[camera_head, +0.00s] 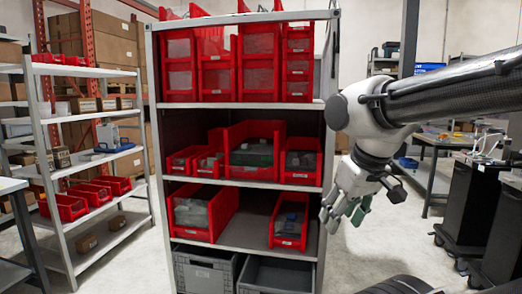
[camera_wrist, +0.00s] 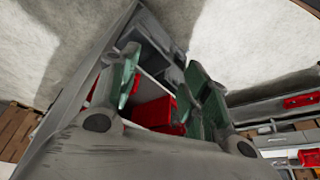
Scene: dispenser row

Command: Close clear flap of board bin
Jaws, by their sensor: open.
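A large red bin (camera_head: 237,141) stands mid-row on the middle shelf, with a green item (camera_head: 251,154) behind its clear front; it may be the board bin, but I cannot read its label. I cannot tell how its clear flap stands. My gripper (camera_head: 344,212) is to the right of the rack's right front post, apart from the bins, fingers pointing down. In the wrist view my gripper (camera_wrist: 162,92) shows two green-padded fingers spread apart with nothing held. A red bin (camera_wrist: 155,112) shows beyond the fingers; I cannot tell which one.
The rack's right post (camera_head: 329,125) stands between my gripper and the shelves. Red bins with clear fronts (camera_head: 258,78) fill the top shelf. Lower red bins (camera_head: 204,213) and grey crates (camera_head: 205,270) sit below. A black cabinet (camera_head: 472,205) stands at right. Floor right of the rack is partly clear.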

